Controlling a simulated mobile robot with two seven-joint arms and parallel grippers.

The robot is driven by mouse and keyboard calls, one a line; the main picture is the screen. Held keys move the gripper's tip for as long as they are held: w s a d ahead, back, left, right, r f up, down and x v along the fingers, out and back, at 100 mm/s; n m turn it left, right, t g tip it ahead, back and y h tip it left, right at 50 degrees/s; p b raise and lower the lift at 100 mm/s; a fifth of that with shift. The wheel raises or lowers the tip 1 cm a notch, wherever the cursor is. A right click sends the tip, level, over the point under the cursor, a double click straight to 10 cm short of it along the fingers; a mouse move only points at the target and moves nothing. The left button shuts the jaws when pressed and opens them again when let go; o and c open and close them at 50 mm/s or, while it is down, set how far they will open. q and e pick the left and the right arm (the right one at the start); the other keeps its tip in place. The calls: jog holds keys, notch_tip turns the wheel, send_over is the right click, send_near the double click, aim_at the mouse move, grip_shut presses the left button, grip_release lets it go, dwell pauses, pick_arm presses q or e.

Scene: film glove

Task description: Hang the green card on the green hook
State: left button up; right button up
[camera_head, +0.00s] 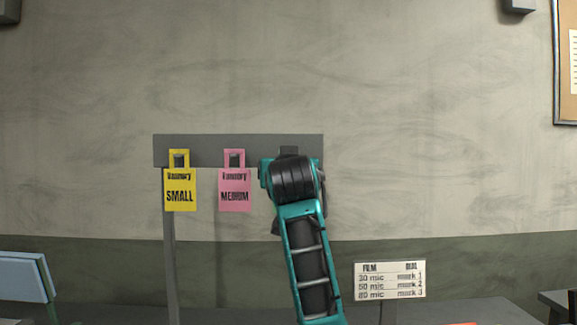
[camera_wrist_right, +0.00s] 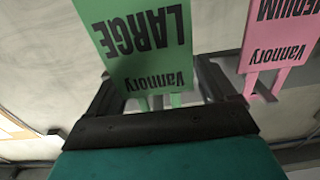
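The green card (camera_wrist_right: 138,40), marked LARGE, shows in the right wrist view, upside down there like the pink card, with its straps running toward the palm. My right gripper (camera_wrist_right: 155,75) has its fingers well apart, one on each side of the green card. I see a narrow gap at the right finger; contact at the left finger is unclear. In the head view my right arm and gripper (camera_head: 293,180) cover the right end of the grey rack (camera_head: 205,148), hiding the green card and most of the hook there. I cannot see the hook's colour. My left gripper is out of view.
A yellow card (camera_head: 180,190) marked SMALL and a pink card (camera_head: 234,190) marked MEDIUM hang on the rack to the left of my arm. A film sign (camera_head: 390,281) stands low at the right. A blue chair back (camera_head: 22,277) is at the left.

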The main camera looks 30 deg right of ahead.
jog(key=shift+o, duration=0.6)
jog(key=shift+w+d+f, duration=0.1)
jog(key=shift+d+f, duration=0.3)
jog(key=b+v, duration=0.1)
jog(key=v, duration=1.2)
jog(key=shift+a+r+b, duration=0.35)
jog(key=shift+a, duration=0.05)
jog(key=shift+a, duration=0.1)
